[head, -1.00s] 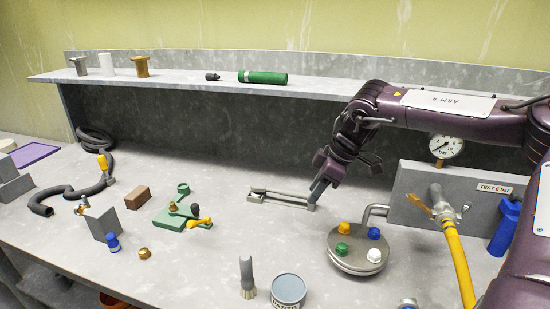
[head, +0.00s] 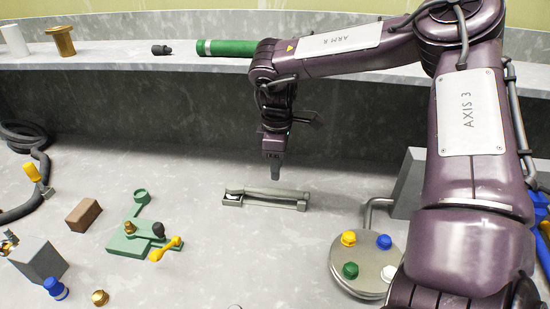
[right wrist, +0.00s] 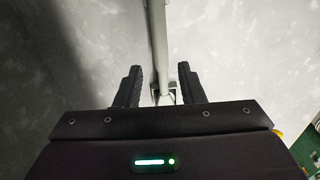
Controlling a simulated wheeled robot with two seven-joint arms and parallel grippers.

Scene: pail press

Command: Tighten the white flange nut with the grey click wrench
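The grey click wrench (head: 268,192) lies in a low grey holder (head: 232,201) in the middle of the bench. My right gripper (head: 272,174) points down just behind and above its middle in the head view. In the right wrist view the wrench (right wrist: 157,40) runs between the two spread fingers of the right gripper (right wrist: 160,82), with a gap on both sides. The white flange nut (head: 389,273) sits at the right of a round grey lid (head: 350,281), beside yellow, blue and green nuts. My left gripper is out of view.
A green fixture (head: 140,238) with a yellow handle stands left of the wrench, near a brown block (head: 83,214). A shelf (head: 140,62) runs along the back with a green cylinder (head: 226,48). My right arm covers part of the test panel. Bench in front of the wrench is clear.

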